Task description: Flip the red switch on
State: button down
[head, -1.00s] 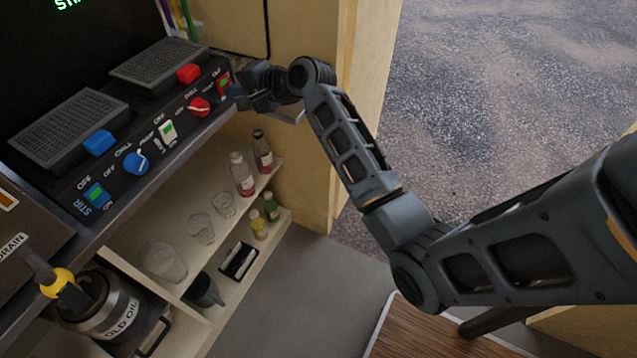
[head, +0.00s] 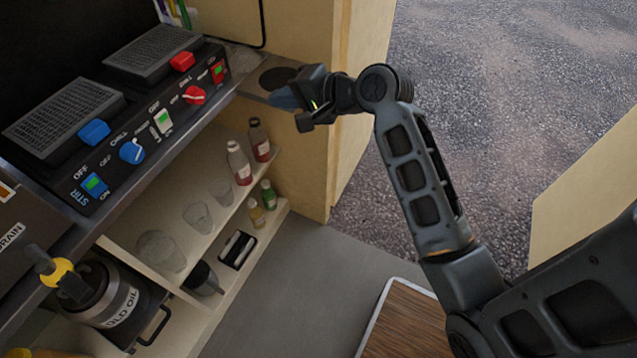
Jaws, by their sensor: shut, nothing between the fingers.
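The red switch (head: 218,72) is at the right end of the black control panel's front face. It shows a red body with a small green patch; its lettering is too small to read surely, and I cannot tell which way it is tipped. My gripper (head: 284,97) is shut and empty, to the right of the panel and clear of the switch. It is over the right end of the counter, near a dark round patch. Nothing hides the switch.
The panel also carries a red knob (head: 194,95), a blue knob (head: 131,151), a white-and-green switch (head: 162,121) and a blue switch (head: 94,185). Shelves below hold bottles (head: 239,163) and glasses. A wood-topped surface (head: 405,325) is at the bottom.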

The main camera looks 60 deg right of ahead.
jog(key=s+a+f+n+h+p, duration=0.1)
jog(key=s+a+f+n, duration=0.1)
jog(key=s+a, duration=0.4)
jog(key=s+a+f+n+h+p, duration=0.1)
jog(key=s+a+f+n, duration=0.1)
jog(key=s+a+n, duration=0.2)
jog(key=shift+s+a+f, duration=0.2)
jog(key=shift+s+a, duration=0.85)
jog(key=shift+s, duration=1.05)
jog(key=s+a+r+n+t+y, duration=0.1)
jog(key=s+a+r+n, duration=0.3)
jog(key=s, duration=0.4)
jog(key=s+a+r+n+y, duration=0.1)
jog(key=s+a+r+n, duration=0.3)
jog(key=s+n, duration=0.2)
jog(key=shift+s+r+n+t, duration=0.25)
jog(key=shift+s+n+t, duration=0.15)
jog(key=shift+s, duration=0.65)
